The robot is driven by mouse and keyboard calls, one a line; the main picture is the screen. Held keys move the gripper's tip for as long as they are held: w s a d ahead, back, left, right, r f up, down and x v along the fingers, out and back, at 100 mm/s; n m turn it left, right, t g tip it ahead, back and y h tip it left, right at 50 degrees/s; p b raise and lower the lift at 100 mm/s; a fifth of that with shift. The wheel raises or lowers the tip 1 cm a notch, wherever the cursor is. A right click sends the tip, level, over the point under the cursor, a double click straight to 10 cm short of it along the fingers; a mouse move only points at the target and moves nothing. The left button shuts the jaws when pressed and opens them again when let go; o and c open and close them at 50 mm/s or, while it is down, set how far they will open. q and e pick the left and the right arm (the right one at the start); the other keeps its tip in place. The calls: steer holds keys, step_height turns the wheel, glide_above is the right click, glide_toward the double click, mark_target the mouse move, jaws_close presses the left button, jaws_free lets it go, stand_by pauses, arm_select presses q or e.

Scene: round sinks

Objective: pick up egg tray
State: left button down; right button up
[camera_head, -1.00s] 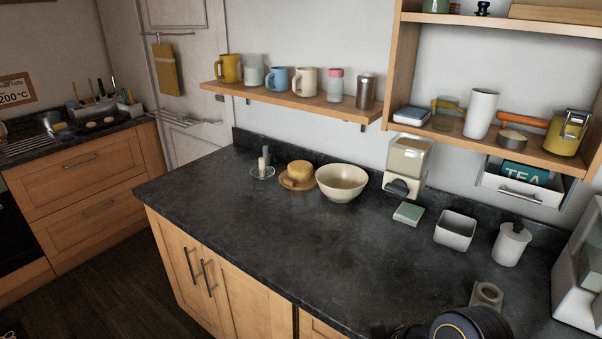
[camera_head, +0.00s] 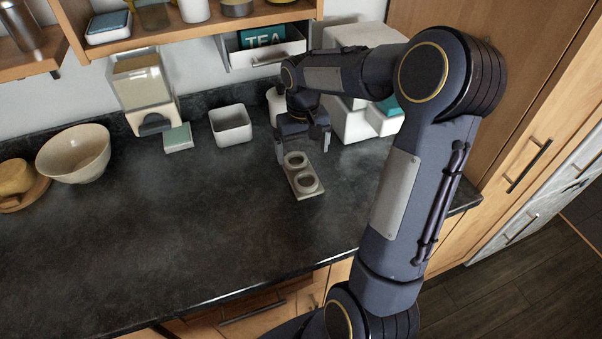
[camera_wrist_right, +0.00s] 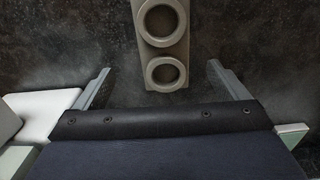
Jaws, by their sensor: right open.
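The egg tray (camera_head: 304,193) is a small beige-grey block with two round holes, lying flat on the dark countertop. In the right wrist view the egg tray (camera_wrist_right: 163,50) shows at the top centre, ahead of the fingers and between their lines. My right gripper (camera_head: 303,153) is open and empty, above the counter at the far end of the tray. Its two fingers also show spread apart in the right wrist view (camera_wrist_right: 160,80). I cannot tell how high the fingertips are above the tray. My left gripper does not show.
A square white bowl (camera_head: 231,126), a small green-topped box (camera_head: 178,138) and a dispenser (camera_head: 146,90) stand left of the gripper. A white appliance (camera_head: 356,122) and a partly hidden white canister (camera_head: 275,98) are close to my right arm. The counter (camera_head: 170,230) left of the tray is clear.

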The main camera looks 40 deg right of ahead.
mark_target(301, 173)
steer(key=f, duration=0.2)
steer(key=f+p, duration=0.1)
steer(key=f, duration=0.3)
steer(key=shift+a+f, duration=0.3)
steer(key=shift+f, duration=0.05)
steer(key=c, duration=1.1)
steer(key=shift+o, duration=0.2)
steer(key=shift+r, duration=0.1)
